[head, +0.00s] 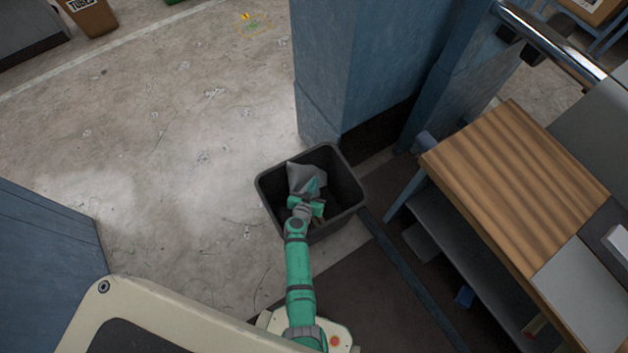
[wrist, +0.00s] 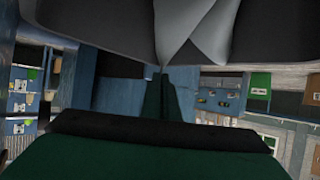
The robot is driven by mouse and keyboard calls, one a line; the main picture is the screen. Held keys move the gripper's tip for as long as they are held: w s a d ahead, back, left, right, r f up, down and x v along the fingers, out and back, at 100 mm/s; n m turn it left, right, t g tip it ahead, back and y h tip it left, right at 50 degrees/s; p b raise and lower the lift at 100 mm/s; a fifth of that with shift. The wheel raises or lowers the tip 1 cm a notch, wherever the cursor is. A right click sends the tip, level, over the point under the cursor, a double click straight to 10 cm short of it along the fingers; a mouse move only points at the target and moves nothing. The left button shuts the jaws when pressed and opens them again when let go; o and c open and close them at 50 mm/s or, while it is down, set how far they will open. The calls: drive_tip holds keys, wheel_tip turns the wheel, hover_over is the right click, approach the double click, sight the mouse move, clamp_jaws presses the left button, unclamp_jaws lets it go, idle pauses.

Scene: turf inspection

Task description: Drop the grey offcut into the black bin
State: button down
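The grey offcut (head: 303,174) is a crumpled, folded piece at the tip of my gripper (head: 308,200). It shows over the opening of the black bin (head: 347,213), inside the rim's outline in the head view. The bin is an open, dark, rectangular tub on the floor. The exact height of the offcut above the bin floor cannot be told.
A blue pillar (head: 335,60) stands right behind the bin. A wood-topped bench (head: 515,180) with a lower shelf is on the right. A blue panel (head: 45,255) stands at the left. Open concrete floor (head: 180,170) lies left of the bin.

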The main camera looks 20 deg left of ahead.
drive_tip(key=shift+f, duration=0.7)
drive_tip(key=c, duration=0.6)
unclamp_jaws()
drive_tip(key=shift+c, duration=0.2)
drive_tip(key=shift+s+r, duration=0.1)
drive_tip(key=s+r, duration=0.3)
drive_tip(key=shift+s+d+r, duration=0.1)
drive_tip(key=shift+s+r, duration=0.1)
drive_tip(key=shift+r, duration=0.1)
drive_tip(key=v, duration=1.1)
